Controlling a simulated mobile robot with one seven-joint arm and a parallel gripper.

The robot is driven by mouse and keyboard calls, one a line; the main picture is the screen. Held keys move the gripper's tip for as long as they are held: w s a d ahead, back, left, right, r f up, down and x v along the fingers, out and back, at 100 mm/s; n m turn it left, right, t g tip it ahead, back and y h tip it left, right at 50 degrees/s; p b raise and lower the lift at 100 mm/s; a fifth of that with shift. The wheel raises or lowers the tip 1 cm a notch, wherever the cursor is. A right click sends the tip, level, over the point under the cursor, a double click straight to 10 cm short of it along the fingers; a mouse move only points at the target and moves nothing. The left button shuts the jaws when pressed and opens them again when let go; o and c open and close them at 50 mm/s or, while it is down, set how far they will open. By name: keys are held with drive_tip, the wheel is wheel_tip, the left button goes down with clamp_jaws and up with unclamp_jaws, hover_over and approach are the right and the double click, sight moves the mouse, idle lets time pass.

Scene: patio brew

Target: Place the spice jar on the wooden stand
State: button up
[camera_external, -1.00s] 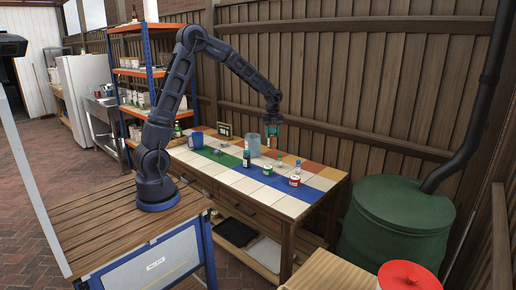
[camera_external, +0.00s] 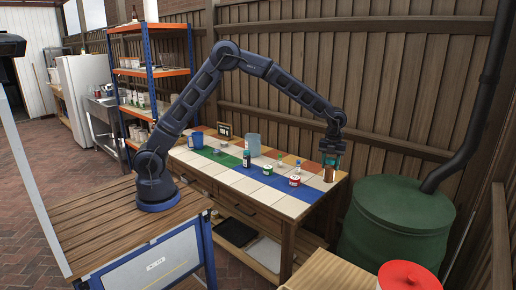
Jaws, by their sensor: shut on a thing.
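My gripper (camera_external: 331,160) is above the right end of the tiled table (camera_external: 285,203), pointing down.
A wooden fence (camera_external: 400,110) rises behind.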

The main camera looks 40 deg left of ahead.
drive_tip(key=s+d+f+m, duration=0.2)
drive_tip(key=s+d+m, duration=0.1)
drive_tip(key=s+d, duration=1)
drive_tip(key=s+d+f+m, duration=0.2)
drive_tip(key=s+d, duration=1.1)
drive_tip(key=s, duration=0.1)
wheel_tip(320, 180, down, 19)
drive_tip(key=shift+w+d+f, duration=0.1)
drive_tip(key=shift+f, duration=0.1)
drive_tip(key=o, duration=1.1)
drive_tip(key=shift+o, duration=0.2)
wheel_tip(320, 180, up, 12)
